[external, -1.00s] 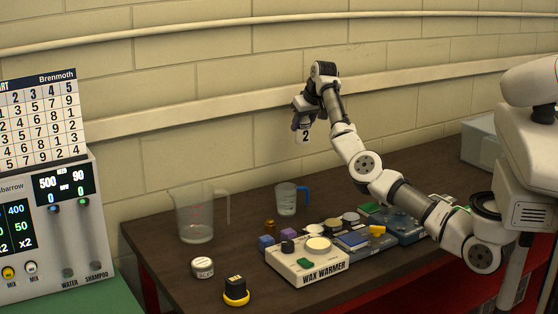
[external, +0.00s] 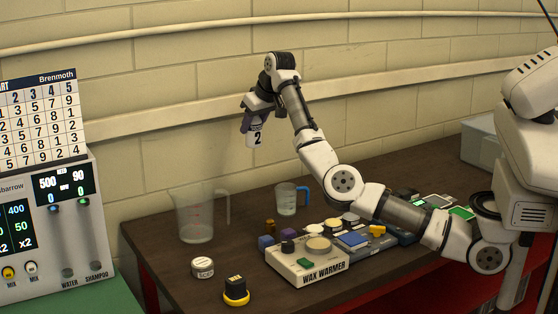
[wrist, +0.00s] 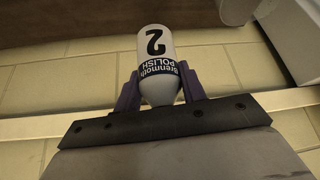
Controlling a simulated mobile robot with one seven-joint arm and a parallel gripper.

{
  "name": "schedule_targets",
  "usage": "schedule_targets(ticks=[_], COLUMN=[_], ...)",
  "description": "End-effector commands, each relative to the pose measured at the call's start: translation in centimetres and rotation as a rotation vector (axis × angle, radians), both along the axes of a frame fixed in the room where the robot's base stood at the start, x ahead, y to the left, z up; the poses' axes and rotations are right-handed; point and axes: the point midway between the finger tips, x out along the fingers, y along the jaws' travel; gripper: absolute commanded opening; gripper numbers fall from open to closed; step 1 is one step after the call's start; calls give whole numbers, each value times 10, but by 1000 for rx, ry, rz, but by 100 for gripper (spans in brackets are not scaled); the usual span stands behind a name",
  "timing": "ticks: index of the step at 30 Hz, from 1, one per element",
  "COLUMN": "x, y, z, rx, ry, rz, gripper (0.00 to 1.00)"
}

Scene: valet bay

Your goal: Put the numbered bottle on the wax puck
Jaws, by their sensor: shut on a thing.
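The numbered bottle (external: 254,138) is white with a black "2" and a dark label band. It also shows in the wrist view (wrist: 156,48), where the band reads "Brenmoth POLISH". My gripper (wrist: 157,86) has its purple fingers shut on the bottle's narrower end. In the external view my gripper (external: 255,117) holds the bottle high above the bench, up and left of the wax warmer (external: 305,265). A pale round disc (external: 318,244) lies on the warmer's top; it may be the wax puck, but no label on it is readable.
A clear jug (external: 196,220) and a blue-handled cup (external: 287,200) stand at the back of the bench. A round tin (external: 203,267) and a black item with a yellow base (external: 236,291) are at the front left. Several small items crowd right of the warmer.

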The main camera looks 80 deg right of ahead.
Motion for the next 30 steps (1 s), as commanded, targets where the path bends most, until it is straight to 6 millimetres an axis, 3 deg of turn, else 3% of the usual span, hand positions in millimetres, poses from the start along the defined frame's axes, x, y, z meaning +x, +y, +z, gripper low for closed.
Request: schedule_targets(ticks=[1,8,12,18,24,30], x=[7,14,5,-21,-46,-57], y=[31,153,225,316,372,391], z=[4,17,23,29,31,25], rx=[-2,-1,-2,-2,-3,-2], ry=[-4,-4,-4,-2,-2,1], rz=[29,135,198,287,343,364], gripper=[14,14,14,14,14,14])
